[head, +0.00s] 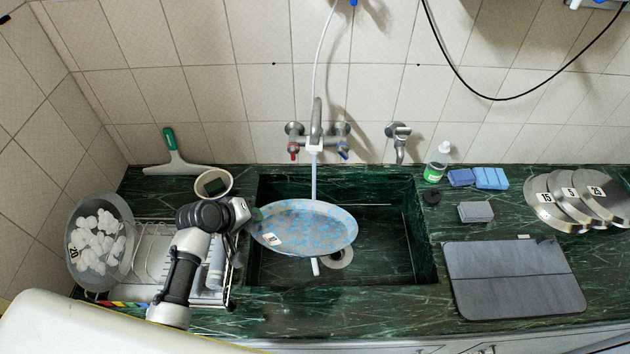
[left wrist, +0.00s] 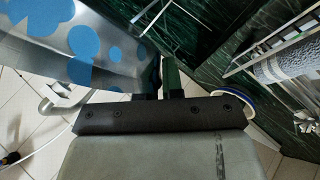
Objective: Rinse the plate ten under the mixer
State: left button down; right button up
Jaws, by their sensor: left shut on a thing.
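Plate ten (head: 320,228) is a round metal plate with blue patches and a small white label. It is held over the sink (head: 390,270), below the mixer (head: 316,125). A thin pale stream runs from the mixer onto the plate's back part. My left gripper (head: 256,215) reaches in from the left and is shut on the plate's left edge. In the left wrist view, the plate (left wrist: 85,45) with large blue spots is at the upper left beside the fingers (left wrist: 160,85). My right gripper is not in view.
Left of the sink are a dish rack (head: 150,255), a plate labelled 20 with white blotches (head: 72,222) and a cup (head: 214,182). On the right are a grey mat (head: 515,280), sponges (head: 475,211), a bottle (head: 437,165) and numbered metal plates (head: 560,200).

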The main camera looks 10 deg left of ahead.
pick_arm(q)
jog(key=shift+s+r, duration=0.2)
jog(key=shift+r, duration=2)
